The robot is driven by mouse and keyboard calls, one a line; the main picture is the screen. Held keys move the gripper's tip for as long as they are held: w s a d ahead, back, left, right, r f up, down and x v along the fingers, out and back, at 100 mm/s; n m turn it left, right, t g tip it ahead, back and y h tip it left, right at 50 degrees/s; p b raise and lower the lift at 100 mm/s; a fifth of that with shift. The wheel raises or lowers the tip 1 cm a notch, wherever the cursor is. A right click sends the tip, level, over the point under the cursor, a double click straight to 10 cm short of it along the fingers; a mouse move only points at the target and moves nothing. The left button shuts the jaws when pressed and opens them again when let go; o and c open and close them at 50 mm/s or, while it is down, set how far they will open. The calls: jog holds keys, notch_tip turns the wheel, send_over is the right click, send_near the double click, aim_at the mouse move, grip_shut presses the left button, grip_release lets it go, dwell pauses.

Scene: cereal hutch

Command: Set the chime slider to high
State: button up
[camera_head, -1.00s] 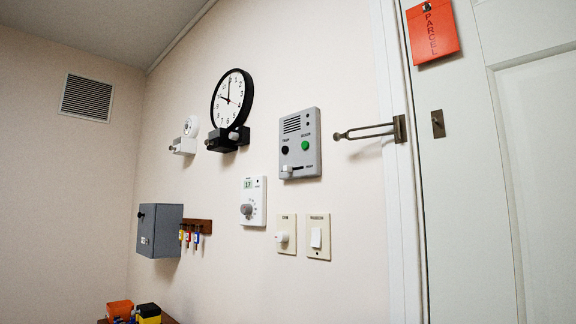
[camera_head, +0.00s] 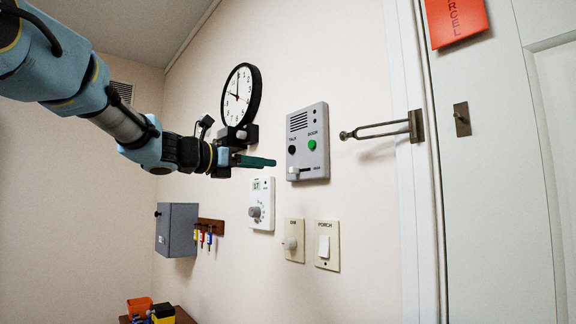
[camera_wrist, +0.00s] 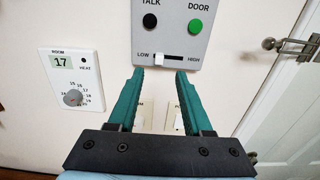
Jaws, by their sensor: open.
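The grey intercom panel (camera_head: 318,140) hangs on the wall, with a black TALK button and a green DOOR button. Its chime slider, a white knob (camera_wrist: 158,60) in a short dark slot, sits at the LOW end in the wrist view. HIGH is printed to the right of the slot. The knob also shows in the head view (camera_head: 293,173). My gripper (camera_head: 270,162) is left of the panel in the head view. In the wrist view, my gripper (camera_wrist: 160,76) has its green fingers spread and empty, with the knob between and just beyond the tips.
A thermostat (camera_head: 261,203) is below left of the panel. A dimmer (camera_head: 294,240) and a PORCH switch (camera_head: 327,245) are below it. A door hook (camera_head: 380,130) sticks out to the right. A clock (camera_head: 241,93) and a grey box (camera_head: 176,229) are left.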

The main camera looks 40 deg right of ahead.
aim_at(286, 167)
jog(key=d+p, duration=0.1)
jog(key=d, duration=0.1)
jog(key=d+p, duration=0.1)
jog(key=d, duration=0.2)
jog(key=d+p, duration=0.1)
jog(key=d, duration=0.2)
jog(key=shift+s+d, duration=0.25)
jog(key=shift+c, duration=0.3)
grip_shut()
dwell(0.8)
